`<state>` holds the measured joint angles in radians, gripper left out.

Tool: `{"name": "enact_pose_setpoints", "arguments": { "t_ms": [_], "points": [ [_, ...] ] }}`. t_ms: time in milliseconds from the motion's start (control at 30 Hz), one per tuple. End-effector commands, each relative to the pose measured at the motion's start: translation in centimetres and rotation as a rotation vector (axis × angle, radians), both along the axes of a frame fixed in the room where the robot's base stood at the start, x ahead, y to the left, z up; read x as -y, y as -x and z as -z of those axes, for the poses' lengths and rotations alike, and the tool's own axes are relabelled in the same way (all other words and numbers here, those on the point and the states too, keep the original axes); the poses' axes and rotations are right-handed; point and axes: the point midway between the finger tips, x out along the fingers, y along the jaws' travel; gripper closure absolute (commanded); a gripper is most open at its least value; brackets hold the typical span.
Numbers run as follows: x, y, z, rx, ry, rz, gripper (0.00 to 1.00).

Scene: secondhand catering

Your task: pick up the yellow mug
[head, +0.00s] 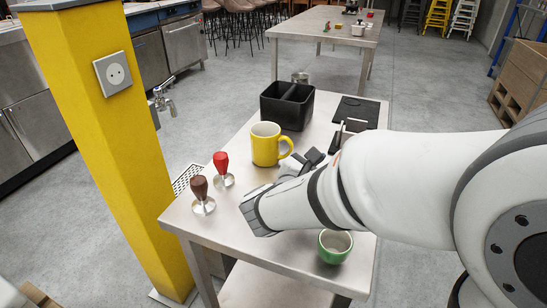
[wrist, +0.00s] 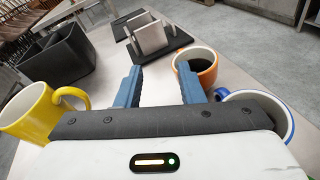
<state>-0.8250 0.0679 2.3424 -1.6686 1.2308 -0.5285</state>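The yellow mug (head: 265,146) stands upright on the metal table, its handle on the right side. In the wrist view the yellow mug (wrist: 32,113) is at the left edge, partly cut off, with its handle towards my fingers. My gripper (head: 315,157) is low over the table, just right of the mug in the head view. In the wrist view my gripper (wrist: 160,70) has its two blue fingers apart with nothing between them. The mug is outside the fingers, left of the left one.
An orange mug (wrist: 197,66) and a blue-rimmed mug (wrist: 259,108) are near the right finger. A green cup (head: 334,246) is at the front. Red (head: 221,168) and brown (head: 200,190) tampers are left. A black divided bin (head: 287,105) stands behind the yellow mug.

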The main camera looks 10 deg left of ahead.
Motion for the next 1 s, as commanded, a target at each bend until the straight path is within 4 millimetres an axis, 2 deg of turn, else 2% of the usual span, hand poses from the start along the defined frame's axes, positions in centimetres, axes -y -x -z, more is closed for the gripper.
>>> {"name": "enact_pose_setpoints", "arguments": {
  "t_ms": [33, 100, 200, 300, 433, 667, 900, 1000],
  "points": [
    [-2.5, -0.1, 1.8, 0.021, 0.062, -0.078, 0.65],
    [-5.3, -0.1, 2.3, 0.052, 0.134, -0.167, 0.65],
    [-8.2, 0.2, 2.8, 0.087, 0.205, -0.256, 0.65],
    [-9.8, 0.4, 3.0, 0.109, 0.247, -0.306, 0.65],
    [-10.3, -0.5, 3.0, 0.119, 0.262, -0.323, 0.65],
    [-10.0, -3.1, 2.9, 0.119, 0.261, -0.322, 0.65],
    [-9.7, -6.6, 2.7, 0.118, 0.260, -0.321, 0.65],
    [-9.6, -7.2, 2.6, 0.119, 0.260, -0.323, 0.65]
  ]
}}
